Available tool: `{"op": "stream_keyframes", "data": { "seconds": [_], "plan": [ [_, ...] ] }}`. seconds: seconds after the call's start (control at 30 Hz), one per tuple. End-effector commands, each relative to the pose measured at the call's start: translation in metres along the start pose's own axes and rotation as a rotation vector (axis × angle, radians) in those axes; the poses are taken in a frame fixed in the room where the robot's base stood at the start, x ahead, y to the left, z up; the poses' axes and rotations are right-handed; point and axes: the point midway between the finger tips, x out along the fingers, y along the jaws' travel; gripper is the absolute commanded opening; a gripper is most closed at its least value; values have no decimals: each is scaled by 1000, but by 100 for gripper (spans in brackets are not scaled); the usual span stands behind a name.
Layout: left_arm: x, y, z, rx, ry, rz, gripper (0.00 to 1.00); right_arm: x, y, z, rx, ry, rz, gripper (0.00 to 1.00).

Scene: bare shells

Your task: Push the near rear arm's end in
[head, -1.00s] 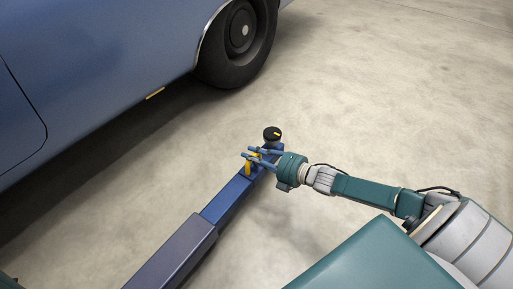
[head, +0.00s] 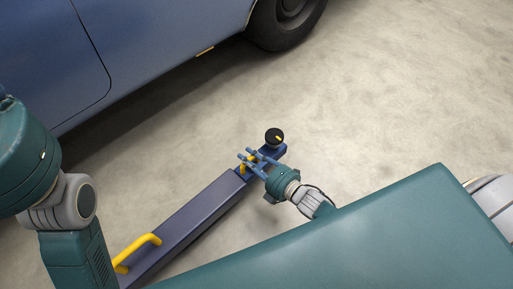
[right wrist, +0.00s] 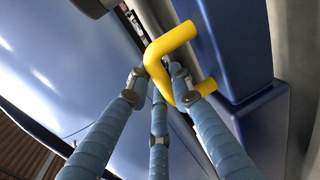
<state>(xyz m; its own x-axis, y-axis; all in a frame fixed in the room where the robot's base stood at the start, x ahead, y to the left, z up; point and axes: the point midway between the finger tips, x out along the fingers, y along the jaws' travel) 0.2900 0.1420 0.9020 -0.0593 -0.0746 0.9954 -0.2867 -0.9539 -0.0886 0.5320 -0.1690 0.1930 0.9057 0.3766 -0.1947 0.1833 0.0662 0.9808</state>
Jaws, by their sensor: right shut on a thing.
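The rear lift arm is a long sleeve (head: 195,220) with a blue inner end section (head: 272,153) at its far end. Only a short length of that section shows beyond the sleeve. A round black pad (head: 274,136) sits on its tip. My right gripper (head: 245,156) is shut on the small yellow handle (head: 244,168) on the end section. In the right wrist view, the fingers (right wrist: 158,76) close around the bent yellow handle (right wrist: 178,42) beside the blue beam (right wrist: 236,45). My left arm shows at the left, but its gripper is out of view.
A blue car (head: 140,45) stands at the upper left, its tyre (head: 285,25) at the top. A larger yellow handle (head: 138,252) is on the sleeve's near part. The concrete floor (head: 400,120) to the right is clear.

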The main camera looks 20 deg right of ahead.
Motion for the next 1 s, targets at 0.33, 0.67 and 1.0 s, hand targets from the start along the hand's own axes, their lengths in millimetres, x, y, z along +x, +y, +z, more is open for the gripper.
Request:
{"op": "stream_keyframes", "data": {
  "seconds": [0.33, 0.67, 1.0],
  "plan": [
    [-1, 0, 1, -1, -5, -2, 36, 0, -2, -10, 1, 8, -1, 0],
    [-1, 0, 1, -1, -5, -2, 36, 0, -1, -7, 1, 5, -1, 40],
    [-1, 0, 1, 0, -4, -1, 36, -20, -2, -6, 1, 3, -4, 40]
  ]
}}
